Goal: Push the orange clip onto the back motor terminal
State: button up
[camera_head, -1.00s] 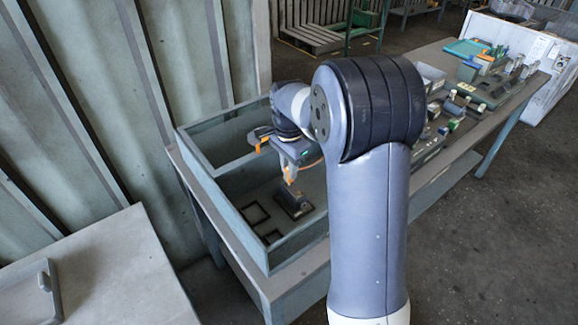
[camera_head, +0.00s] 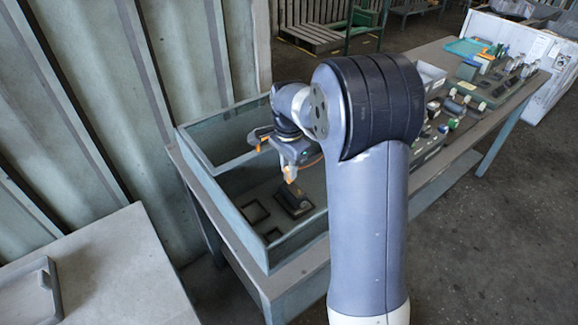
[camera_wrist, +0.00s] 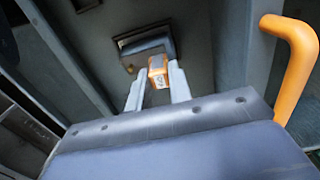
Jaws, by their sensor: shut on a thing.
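The orange clip (camera_wrist: 157,72) is between the fingertips of my gripper (camera_wrist: 157,84) in the wrist view, and my gripper is shut on it. In the head view the clip (camera_head: 290,173) hangs below my gripper, inside the open grey-green housing (camera_head: 240,232). A dark block, which looks like the motor (camera_head: 294,198), sits on the housing floor just below the clip. In the wrist view the block (camera_wrist: 146,44) is just beyond the clip. I cannot tell whether they touch. I cannot make out the back terminal.
Square frames (camera_head: 255,212) mark the housing floor left of the motor. The housing walls stand close around my gripper. A curved orange tube (camera_wrist: 297,60) is at the right of the wrist view. Small parts (camera_head: 470,92) lie on the bench to the right.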

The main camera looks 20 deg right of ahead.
jog(key=shift+f+b, duration=0.45)
jog(key=shift+f, duration=0.25)
jog(key=o, duration=0.9)
jog(key=shift+c, duration=0.2)
notch_tip(320, 180, up, 11)
jog(key=shift+f+b, duration=0.1)
jog(key=shift+b, duration=0.2)
jog(key=shift+f, duration=0.1)
notch_tip(320, 180, down, 11)
jog(key=shift+r+p, duration=0.15)
jog(key=shift+p, duration=0.2)
jog(key=shift+r, duration=0.4)
jog(key=shift+f, duration=0.1)
